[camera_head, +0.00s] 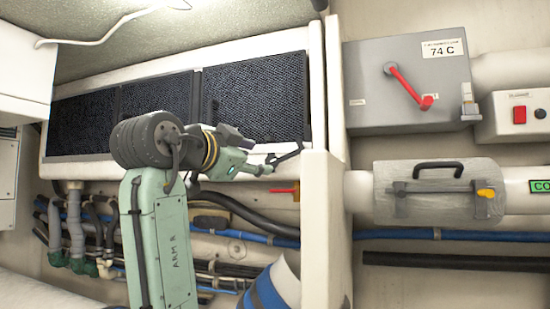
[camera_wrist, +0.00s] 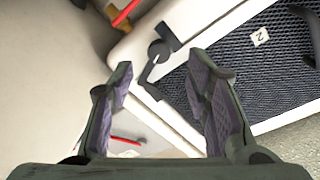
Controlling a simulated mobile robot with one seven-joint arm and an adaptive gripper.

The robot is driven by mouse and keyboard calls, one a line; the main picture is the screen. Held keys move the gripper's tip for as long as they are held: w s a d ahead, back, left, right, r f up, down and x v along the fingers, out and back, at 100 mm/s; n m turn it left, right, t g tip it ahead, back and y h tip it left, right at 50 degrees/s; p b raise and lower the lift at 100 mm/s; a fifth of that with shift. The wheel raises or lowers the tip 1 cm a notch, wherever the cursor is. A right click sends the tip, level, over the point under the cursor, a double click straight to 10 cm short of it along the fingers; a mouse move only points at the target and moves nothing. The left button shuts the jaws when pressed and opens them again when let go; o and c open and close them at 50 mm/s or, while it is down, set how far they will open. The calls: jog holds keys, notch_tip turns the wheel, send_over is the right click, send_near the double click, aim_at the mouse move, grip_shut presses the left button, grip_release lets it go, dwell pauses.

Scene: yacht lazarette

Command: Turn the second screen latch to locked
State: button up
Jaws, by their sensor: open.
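A black latch (camera_wrist: 158,50) with a round pivot sits on the white frame (camera_wrist: 190,22) in the wrist view. One short arm points up and right from the pivot, and a thin part runs down and left. Beside it is a dark mesh screen (camera_wrist: 272,75) with a label "2" (camera_wrist: 260,37). My gripper (camera_wrist: 161,62) is open and empty, with the latch showing between its fingertips. I cannot tell contact or the exact gap. In the head view my gripper (camera_head: 284,160) is at the lower right of the rightmost mesh screen (camera_head: 257,95); the latch is not clear there.
A white post (camera_head: 316,215) stands just right of my gripper. Below are a red handle (camera_head: 285,190), hoses and blue pipe (camera_head: 262,238). To the right are a grey switch box (camera_head: 405,95) with a red lever and a grey cover with a black handle (camera_head: 438,166).

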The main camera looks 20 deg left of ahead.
aim_at(270, 162)
jog(key=w, duration=0.2)
jog(key=w+p, duration=0.1)
jog(key=w, duration=0.2)
jog(key=w+d+p, duration=0.1)
jog(key=w, duration=0.1)
jog(key=shift+w+d, duration=0.1)
jog(key=shift+w, duration=0.15)
jog(key=shift+c, duration=0.4)
grip_shut()
